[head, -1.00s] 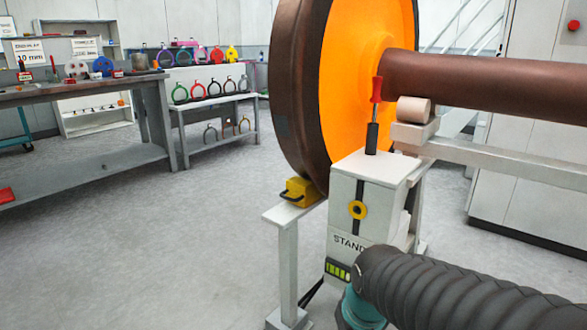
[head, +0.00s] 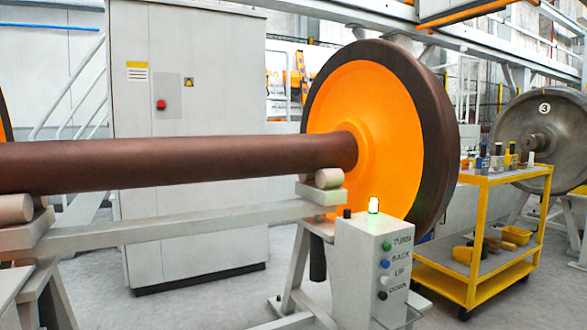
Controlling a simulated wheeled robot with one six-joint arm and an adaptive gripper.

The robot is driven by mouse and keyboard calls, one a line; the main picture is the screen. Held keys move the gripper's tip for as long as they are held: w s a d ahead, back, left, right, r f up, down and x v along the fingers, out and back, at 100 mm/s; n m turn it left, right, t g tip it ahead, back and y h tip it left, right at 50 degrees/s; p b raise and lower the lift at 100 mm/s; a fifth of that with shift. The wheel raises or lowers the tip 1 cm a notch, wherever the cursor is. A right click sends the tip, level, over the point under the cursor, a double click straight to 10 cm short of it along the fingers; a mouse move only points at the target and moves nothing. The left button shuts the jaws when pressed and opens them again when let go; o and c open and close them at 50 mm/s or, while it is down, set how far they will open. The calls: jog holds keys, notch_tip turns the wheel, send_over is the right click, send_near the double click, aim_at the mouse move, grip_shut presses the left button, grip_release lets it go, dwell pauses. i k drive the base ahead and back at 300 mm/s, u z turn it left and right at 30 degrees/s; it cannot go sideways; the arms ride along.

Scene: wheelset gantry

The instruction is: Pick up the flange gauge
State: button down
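I cannot make out a flange gauge in the head view. My gripper and arm are out of the picture. A wheelset fills the middle: a brown axle (head: 180,163) runs from the left into an orange-faced wheel (head: 365,135) with a dark rim. The axle rests on rollers (head: 327,178) near the wheel.
A yellow trolley (head: 497,177) carrying bottles is at right. A grey cabinet (head: 190,120) stands behind the axle. A pale support beam (head: 190,232) crosses the left side.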

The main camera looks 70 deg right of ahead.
aim_at(482, 164)
jog(key=z, duration=0.5)
jog(key=k, duration=1.2)
jog(key=z, duration=1.2)
jog(key=i, duration=0.7)
jog(key=z, duration=1.1)
jog(key=i, duration=1.25)
jog(key=z, duration=0.5)
